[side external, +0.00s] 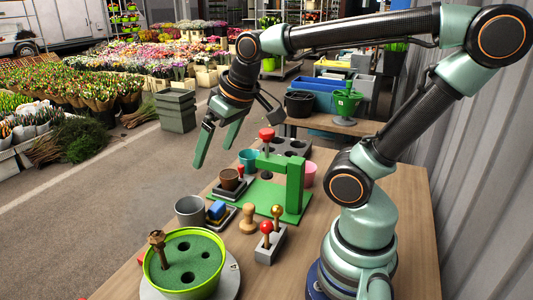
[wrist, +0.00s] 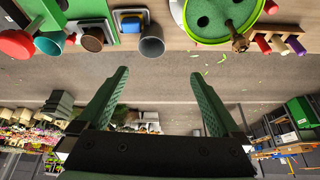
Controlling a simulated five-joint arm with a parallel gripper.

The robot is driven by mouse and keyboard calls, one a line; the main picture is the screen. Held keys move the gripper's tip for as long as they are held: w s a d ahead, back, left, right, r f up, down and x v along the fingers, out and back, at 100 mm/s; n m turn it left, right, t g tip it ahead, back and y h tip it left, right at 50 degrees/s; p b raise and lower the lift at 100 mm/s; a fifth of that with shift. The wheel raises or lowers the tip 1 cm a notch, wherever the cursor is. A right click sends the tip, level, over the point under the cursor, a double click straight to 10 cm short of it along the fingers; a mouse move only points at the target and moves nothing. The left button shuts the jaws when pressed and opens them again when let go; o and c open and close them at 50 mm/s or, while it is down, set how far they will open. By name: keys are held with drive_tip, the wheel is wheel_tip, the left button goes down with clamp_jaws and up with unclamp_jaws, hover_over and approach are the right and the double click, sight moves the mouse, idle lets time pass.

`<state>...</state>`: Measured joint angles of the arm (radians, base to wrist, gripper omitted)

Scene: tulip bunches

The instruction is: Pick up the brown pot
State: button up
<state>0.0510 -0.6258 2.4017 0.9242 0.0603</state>
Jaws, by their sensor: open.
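The brown pot (side external: 229,179) stands upright on a small grey stand on the green base in the side external view. It also shows at the upper left of the wrist view (wrist: 92,40). My gripper (side external: 213,157) is open and empty, raised in the air above and to the left of the pot. In the wrist view my gripper (wrist: 159,73) has its fingers spread over bare floor. The brown pot lies outside the span of the fingers there, and nothing is between them.
A green press (side external: 292,185) with a red knob (side external: 266,134) stands right of the pot. A grey cup (side external: 189,210), a blue block (side external: 216,209), a wooden stamp (side external: 248,218) and a green round planter (side external: 185,264) are nearer. A teal pot (side external: 247,158) is behind.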

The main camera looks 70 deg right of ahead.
drive_tip(key=w+d+f+m+g, duration=0.25)
drive_tip(key=w+d+m, duration=0.4)
drive_tip(key=d, duration=0.35)
drive_tip(key=m+g, duration=0.3)
drive_tip(key=m, duration=0.2)
hover_over(229, 174)
drive_tip(key=shift+t, duration=0.25)
drive_tip(key=f, duration=1.3)
drive_tip(key=shift+s+d+f, duration=0.1)
drive_tip(key=shift+d+f, duration=0.2)
drive_tip(key=shift+d, duration=0.1)
drive_tip(key=shift+a+f, duration=0.15)
drive_tip(key=shift+f, duration=1.2)
drive_tip(key=shift+a+f, duration=0.15)
drive_tip(key=shift+f, duration=1.15)
drive_tip(key=c, duration=1.3)
drive_tip(key=shift+c, duration=0.2)
drive_tip(key=shift+r, duration=0.1)
